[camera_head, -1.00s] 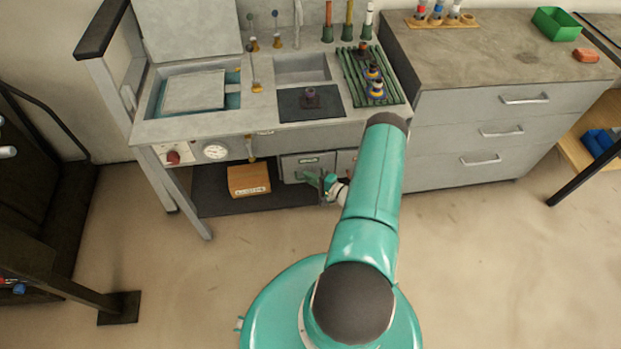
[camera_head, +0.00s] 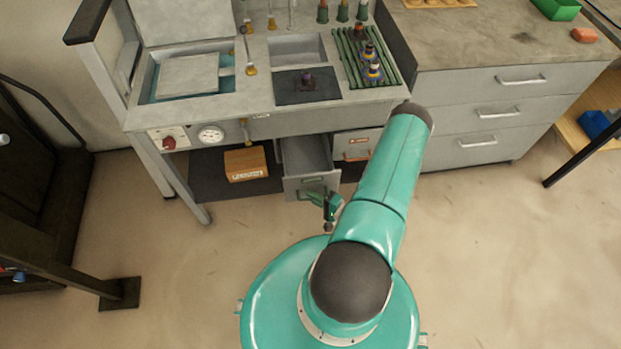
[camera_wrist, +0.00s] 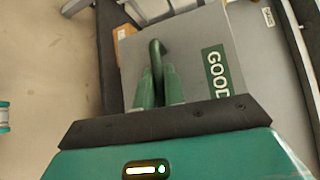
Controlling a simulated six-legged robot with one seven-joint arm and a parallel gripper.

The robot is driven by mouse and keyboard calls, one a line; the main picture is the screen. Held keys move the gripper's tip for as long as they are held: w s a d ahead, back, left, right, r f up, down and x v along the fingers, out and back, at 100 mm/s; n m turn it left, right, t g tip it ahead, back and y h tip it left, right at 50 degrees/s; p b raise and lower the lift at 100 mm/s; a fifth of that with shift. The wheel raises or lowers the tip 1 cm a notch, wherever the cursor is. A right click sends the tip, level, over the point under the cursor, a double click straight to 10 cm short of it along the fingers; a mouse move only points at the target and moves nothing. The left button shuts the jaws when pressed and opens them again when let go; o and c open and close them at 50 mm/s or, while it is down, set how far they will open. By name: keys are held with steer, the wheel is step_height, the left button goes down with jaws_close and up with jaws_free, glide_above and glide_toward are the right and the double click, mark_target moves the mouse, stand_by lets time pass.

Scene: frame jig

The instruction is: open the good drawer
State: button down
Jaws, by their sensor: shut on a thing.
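The good drawer (camera_head: 308,160) is a grey drawer under the workbench, pulled well out so its inside shows. Its front carries a green label reading GOOD (camera_wrist: 216,71) in the wrist view. Its handle (camera_wrist: 157,56) is a dark green bar. My gripper (camera_wrist: 158,84) is shut on this handle, with a green finger on each side of it. In the head view my gripper (camera_head: 322,197) is small at the drawer's front, and the handle is mostly hidden there.
Beside it is a closed drawer (camera_head: 357,145) with a reddish handle. A cardboard box (camera_head: 246,164) sits on the dark lower shelf to the left. A grey cabinet (camera_head: 485,112) with several drawers stands at right. The floor in front is clear.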

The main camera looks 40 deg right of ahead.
steer(key=s+a, duration=0.3)
steer(key=s, duration=0.2)
steer(key=shift+s+a, duration=0.2)
steer(key=shift+a, duration=0.1)
steer(key=c, duration=1.5)
jaws_free()
